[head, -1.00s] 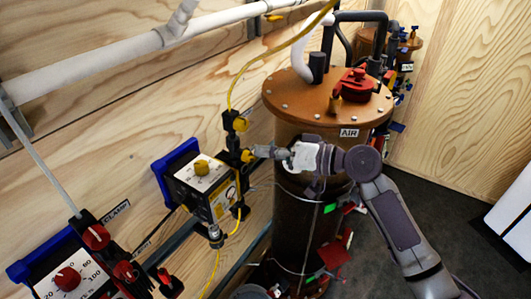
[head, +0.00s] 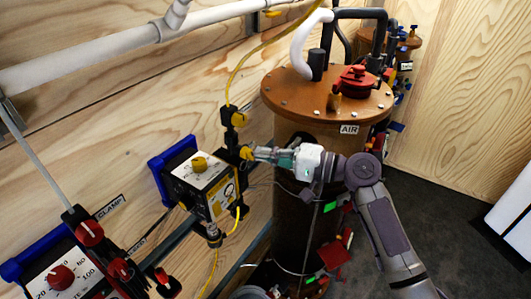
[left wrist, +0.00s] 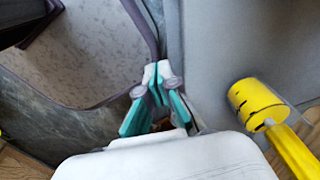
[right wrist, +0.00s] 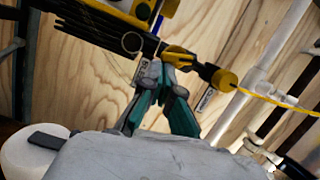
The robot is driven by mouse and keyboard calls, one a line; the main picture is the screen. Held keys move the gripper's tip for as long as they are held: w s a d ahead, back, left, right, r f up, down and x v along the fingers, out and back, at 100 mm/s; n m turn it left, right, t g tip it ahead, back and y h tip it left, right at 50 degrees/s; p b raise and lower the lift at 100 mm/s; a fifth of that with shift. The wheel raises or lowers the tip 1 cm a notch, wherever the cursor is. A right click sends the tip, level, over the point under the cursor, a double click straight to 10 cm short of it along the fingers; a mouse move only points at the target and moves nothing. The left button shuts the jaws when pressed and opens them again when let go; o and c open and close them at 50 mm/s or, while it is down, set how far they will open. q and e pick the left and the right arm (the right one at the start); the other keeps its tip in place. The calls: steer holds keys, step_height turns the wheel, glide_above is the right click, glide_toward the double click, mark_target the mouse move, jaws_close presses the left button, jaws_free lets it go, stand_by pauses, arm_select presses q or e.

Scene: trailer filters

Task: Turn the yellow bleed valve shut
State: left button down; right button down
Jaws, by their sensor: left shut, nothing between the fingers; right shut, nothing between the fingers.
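The yellow bleed valve (head: 246,153) is a small yellow handle on the dark vertical fitting beside the brown cylinder. It also shows in the right wrist view (right wrist: 179,56), just beyond the fingertips. My right gripper (head: 258,153) is shut and empty, with its tips right at the yellow handle; whether they touch it I cannot tell. In the right wrist view the fingers (right wrist: 158,76) meet just below the handle. My left gripper (left wrist: 158,84) is shut and empty in the left wrist view, away from the valve, and is not in the head view.
A yellow-and-black box (head: 201,184) with a yellow knob stands left of the valve. The brown cylinder (head: 298,232) is close beside my right arm. A yellow hose (head: 246,65) rises above the fitting. Dark floor (head: 440,210) is clear at right.

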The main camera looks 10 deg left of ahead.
steer(key=shift+f+m, duration=0.1)
steer(key=shift+m, duration=0.5)
steer(key=shift+f+m, duration=0.1)
steer(key=shift+m, duration=0.3)
stand_by(0.4)
